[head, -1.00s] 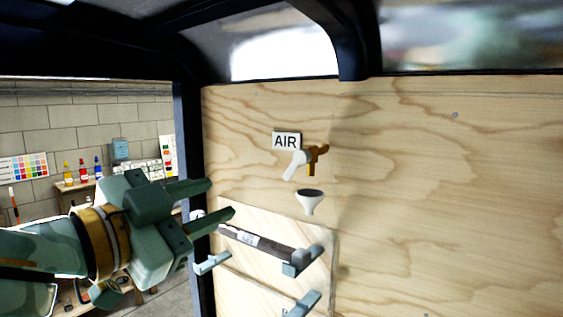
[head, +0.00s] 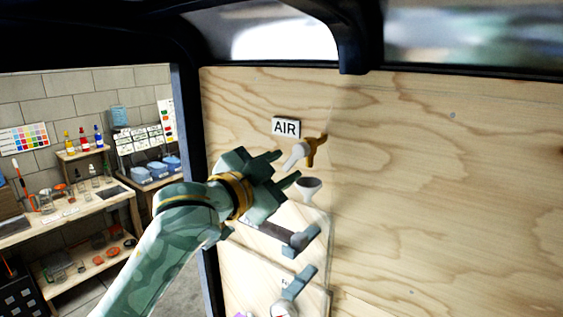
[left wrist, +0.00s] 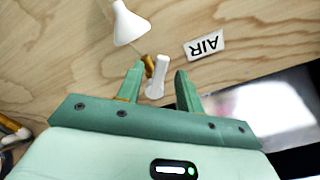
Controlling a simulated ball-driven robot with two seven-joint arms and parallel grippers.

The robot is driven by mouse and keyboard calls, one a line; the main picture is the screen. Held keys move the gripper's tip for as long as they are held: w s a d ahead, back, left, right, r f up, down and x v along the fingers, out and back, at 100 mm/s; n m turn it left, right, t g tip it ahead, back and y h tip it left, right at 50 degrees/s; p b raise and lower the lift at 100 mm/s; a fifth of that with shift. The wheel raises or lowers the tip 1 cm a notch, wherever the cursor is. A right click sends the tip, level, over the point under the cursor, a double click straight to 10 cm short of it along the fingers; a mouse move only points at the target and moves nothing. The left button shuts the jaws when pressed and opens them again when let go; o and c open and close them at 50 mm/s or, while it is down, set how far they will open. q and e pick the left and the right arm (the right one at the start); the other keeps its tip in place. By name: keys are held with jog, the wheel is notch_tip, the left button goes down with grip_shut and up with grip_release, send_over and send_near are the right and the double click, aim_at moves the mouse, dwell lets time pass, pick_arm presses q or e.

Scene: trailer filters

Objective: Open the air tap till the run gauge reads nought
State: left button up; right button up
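The air tap has a brass body (head: 316,149) and a pale lever (head: 297,155) slanting down to the left, on the plywood wall under the AIR sign (head: 286,128). My left gripper (head: 287,166) is open, its fingertips close to the lever in the head view. In the left wrist view the lever (left wrist: 157,78) shows between the two spread fingers (left wrist: 159,72), with a gap at least on the right side; I cannot tell whether it touches the left finger. I see no run gauge. My right gripper is not in view.
A white funnel-shaped cup (head: 310,187) is just below the tap, close to my upper gripper parts. Below it a panel (head: 305,222) carries bars with grey-blue clamps (head: 301,240). The plywood wall (head: 440,190) to the right is clear. A workshop bench (head: 75,207) stands outside at left.

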pick_arm(q)
jog(key=shift+w+d, duration=0.15)
jog(key=shift+w, duration=0.1)
grip_shut()
jog(key=n, duration=0.3)
jog(key=s+d+n, duration=0.1)
jog(key=n, duration=0.1)
jog(key=shift+d+f, duration=0.1)
jog(key=shift+f, duration=0.2)
grip_release()
jog(key=shift+w, duration=0.1)
